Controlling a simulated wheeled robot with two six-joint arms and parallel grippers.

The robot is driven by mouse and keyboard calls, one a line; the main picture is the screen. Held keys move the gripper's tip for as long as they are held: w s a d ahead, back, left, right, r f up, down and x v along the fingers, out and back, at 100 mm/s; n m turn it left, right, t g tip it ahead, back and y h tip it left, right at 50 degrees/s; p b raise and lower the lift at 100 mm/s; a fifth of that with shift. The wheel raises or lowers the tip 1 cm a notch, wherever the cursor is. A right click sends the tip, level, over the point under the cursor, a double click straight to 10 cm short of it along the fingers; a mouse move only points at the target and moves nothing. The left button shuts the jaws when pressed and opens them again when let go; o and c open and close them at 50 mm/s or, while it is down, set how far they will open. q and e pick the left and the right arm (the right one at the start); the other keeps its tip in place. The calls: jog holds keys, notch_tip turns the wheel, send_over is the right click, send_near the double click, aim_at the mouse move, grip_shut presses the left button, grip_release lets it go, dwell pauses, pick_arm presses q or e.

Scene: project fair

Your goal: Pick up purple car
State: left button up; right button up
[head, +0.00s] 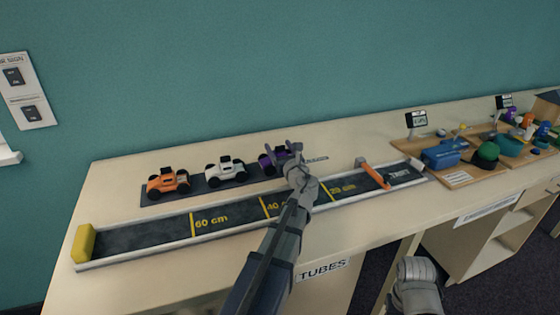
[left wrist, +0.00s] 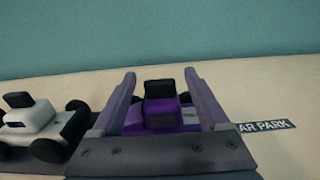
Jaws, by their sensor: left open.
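The purple car (head: 265,163) sits at the right end of a dark parking strip, partly hidden behind my left gripper in the head view. My left gripper (head: 284,151) is at the car and open. In the left wrist view, the purple car (left wrist: 160,108) stands between the two spread fingers of my left gripper (left wrist: 160,85), with a finger on either side of it. I cannot tell whether the fingers touch it. Part of my right arm (head: 415,285) shows at the lower right of the head view, but its fingertips cannot be made out.
The white car (head: 225,168) stands just left of the purple one, with the orange car (head: 168,184) beyond it. A marked track (head: 235,220) with a yellow end block (head: 84,243) runs in front. Wooden boards with models (head: 455,160) stand at the right.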

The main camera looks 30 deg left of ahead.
pick_arm(q)
jog(key=x, duration=0.2)
jog(key=shift+w+a, duration=0.2)
jog(key=shift+c, duration=0.3)
grip_shut()
